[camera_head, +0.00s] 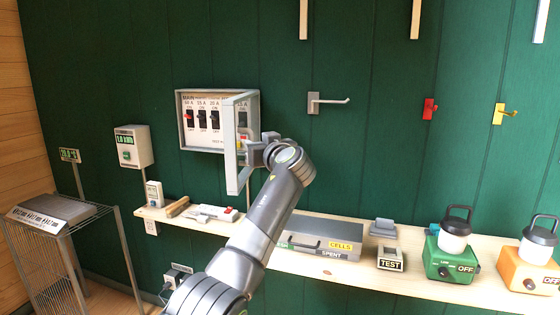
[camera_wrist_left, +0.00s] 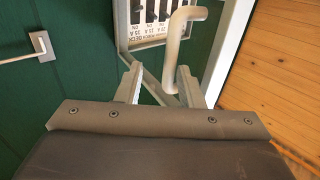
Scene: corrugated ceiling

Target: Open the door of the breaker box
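The breaker box (camera_head: 186,146) is a pale panel on the green wall with a red switch and black switches. Its framed door (camera_head: 229,165) stands swung out at the right side, so the switches at left are uncovered. My left gripper (camera_head: 256,151) is at the right of the door. In the left wrist view, the pale bent door handle (camera_wrist_left: 173,60) reaches down between the two fingers (camera_wrist_left: 160,88), nearer the right one. The fingers are apart, and I cannot tell whether one touches the handle. My right gripper is in neither view.
A wooden shelf (camera_head: 415,292) runs below, with a grey cells case (camera_head: 312,240), a test block (camera_head: 390,260), and green (camera_head: 452,258) and orange (camera_head: 540,262) lanterns. Wall hooks (camera_head: 328,102) are at right. A wire rack (camera_head: 55,262) stands at left.

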